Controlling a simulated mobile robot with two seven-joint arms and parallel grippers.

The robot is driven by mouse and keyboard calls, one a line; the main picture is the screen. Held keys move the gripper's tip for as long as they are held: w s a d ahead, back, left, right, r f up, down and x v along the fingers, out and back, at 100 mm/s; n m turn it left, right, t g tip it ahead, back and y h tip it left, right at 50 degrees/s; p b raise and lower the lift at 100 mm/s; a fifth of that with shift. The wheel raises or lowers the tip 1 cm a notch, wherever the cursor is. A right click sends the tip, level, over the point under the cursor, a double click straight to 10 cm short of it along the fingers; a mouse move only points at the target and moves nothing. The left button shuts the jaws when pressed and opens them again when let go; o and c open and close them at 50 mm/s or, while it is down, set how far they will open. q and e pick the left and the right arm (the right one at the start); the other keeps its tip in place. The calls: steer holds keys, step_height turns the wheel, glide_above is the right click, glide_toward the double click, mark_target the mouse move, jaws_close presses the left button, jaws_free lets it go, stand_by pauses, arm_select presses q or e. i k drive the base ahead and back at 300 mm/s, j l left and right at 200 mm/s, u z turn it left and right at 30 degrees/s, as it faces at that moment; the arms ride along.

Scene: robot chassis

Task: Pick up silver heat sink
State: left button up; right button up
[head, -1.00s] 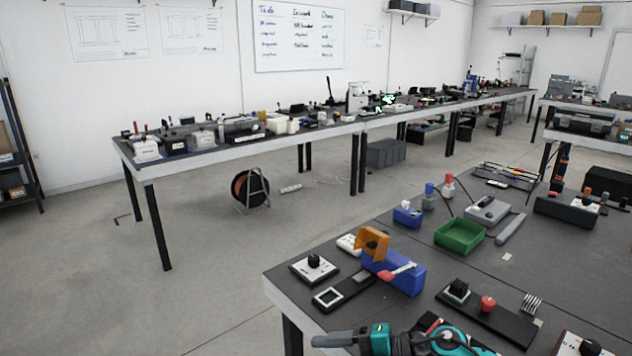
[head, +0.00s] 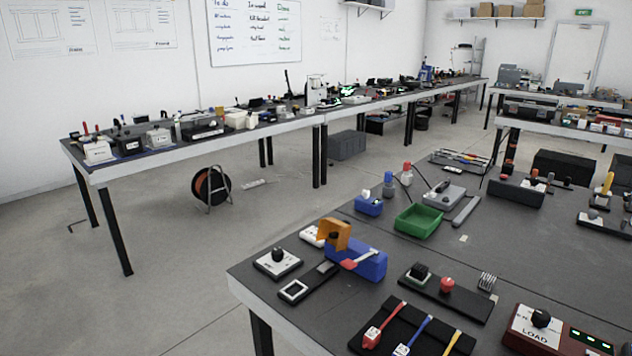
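A small silver finned heat sink (head: 487,281) sits on the near dark workbench (head: 400,255). Neither of my grippers shows in the head view.
A green tray (head: 419,219) and a blue box (head: 357,262) stand behind and left. In front lies a black holder with red, blue and yellow-handled tools (head: 410,334). A red box with a dial (head: 545,331) stands at front right.

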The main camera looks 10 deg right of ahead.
mark_target(484, 283)
steer(key=z, duration=1.25)
steer(key=u, duration=0.1)
